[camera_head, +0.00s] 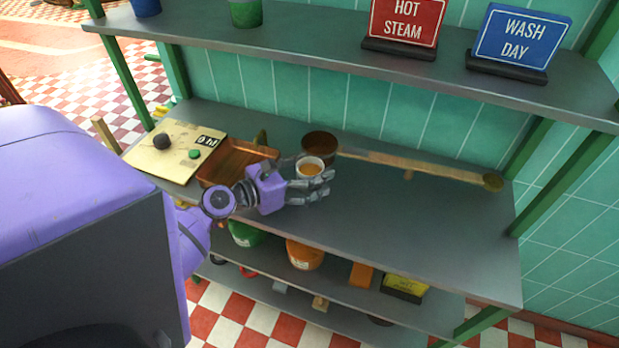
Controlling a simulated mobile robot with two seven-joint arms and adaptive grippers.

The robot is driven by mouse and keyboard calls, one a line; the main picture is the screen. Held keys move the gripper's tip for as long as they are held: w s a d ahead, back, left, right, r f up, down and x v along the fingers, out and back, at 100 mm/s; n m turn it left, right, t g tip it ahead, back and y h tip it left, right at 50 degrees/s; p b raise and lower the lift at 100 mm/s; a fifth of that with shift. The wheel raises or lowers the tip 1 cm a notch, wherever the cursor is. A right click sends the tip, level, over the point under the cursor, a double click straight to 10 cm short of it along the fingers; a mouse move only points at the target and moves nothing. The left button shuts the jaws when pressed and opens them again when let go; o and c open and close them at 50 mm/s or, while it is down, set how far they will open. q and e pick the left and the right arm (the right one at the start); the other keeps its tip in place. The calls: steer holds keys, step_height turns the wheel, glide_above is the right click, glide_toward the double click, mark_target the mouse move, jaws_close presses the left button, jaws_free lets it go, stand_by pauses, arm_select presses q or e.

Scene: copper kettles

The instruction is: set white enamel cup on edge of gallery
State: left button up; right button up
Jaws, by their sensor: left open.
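A small white cup (309,166) with an orange-brown inside stands upright on the grey middle shelf (420,235), in front of a dark brown round pot (319,142). My left gripper (328,185) comes in from the left with its fingers open, right at the near side of the cup. The fingers overlap the cup's lower part in the picture, so I cannot tell whether they touch it. I cannot tell which part is the gallery. My right gripper is not in view.
A long wooden bar (420,167) runs right from the pot. A copper-brown tray (238,158) and a cream board (170,153) lie left. Signs, one red (405,20) and one blue (520,38), stand on the upper shelf. The middle shelf's front right is clear.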

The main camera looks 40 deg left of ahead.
arm_select(q)
steer(key=shift+s, duration=0.1)
steer(key=shift+c, duration=1)
steer(key=c, duration=1.1)
steer(key=shift+c, duration=0.3)
steer(key=shift+r, duration=0.15)
